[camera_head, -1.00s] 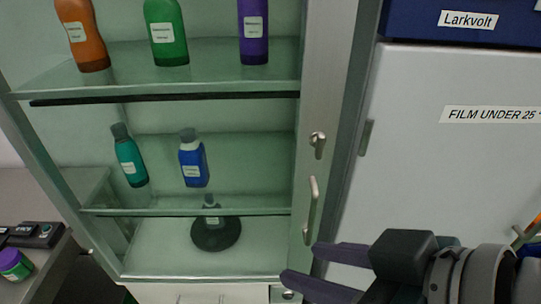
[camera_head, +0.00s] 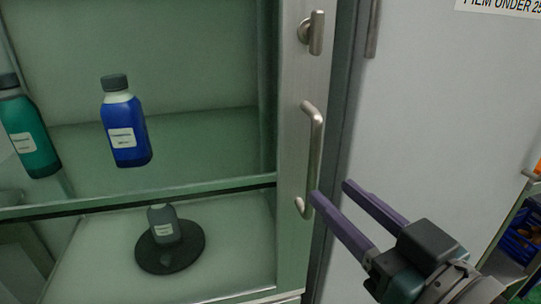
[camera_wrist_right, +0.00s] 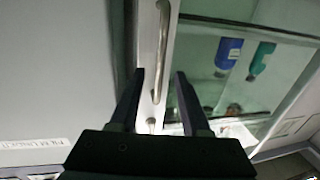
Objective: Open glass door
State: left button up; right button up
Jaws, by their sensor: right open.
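The glass door's metal frame (camera_head: 296,150) stands at the right side of the cabinet and looks closed. A long bow-shaped handle (camera_head: 316,160) is fixed upright on it, with a small latch knob (camera_head: 313,32) above. My right gripper (camera_head: 330,190) is open, its two purple fingers pointing at the lower part of the handle from the right. In the right wrist view the handle (camera_wrist_right: 161,50) runs just beyond and between the open fingertips (camera_wrist_right: 160,75). I cannot tell whether a finger touches it. My left gripper is not in view.
Behind the glass are a teal bottle (camera_head: 30,135), a blue bottle (camera_head: 125,130) and a grey bottle (camera_head: 163,224) on a dark round base (camera_head: 170,255). A white cabinet (camera_head: 430,110) stands to the right. A shelf with a blue bin (camera_head: 522,240) is at the far right.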

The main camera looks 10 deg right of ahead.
aim_at(315, 177)
jog(key=x, duration=0.6)
jog(key=shift+w+a, duration=0.15)
jog(key=shift+w, duration=0.05)
jog(key=shift+c, duration=0.2)
grip_shut()
dwell(1.0)
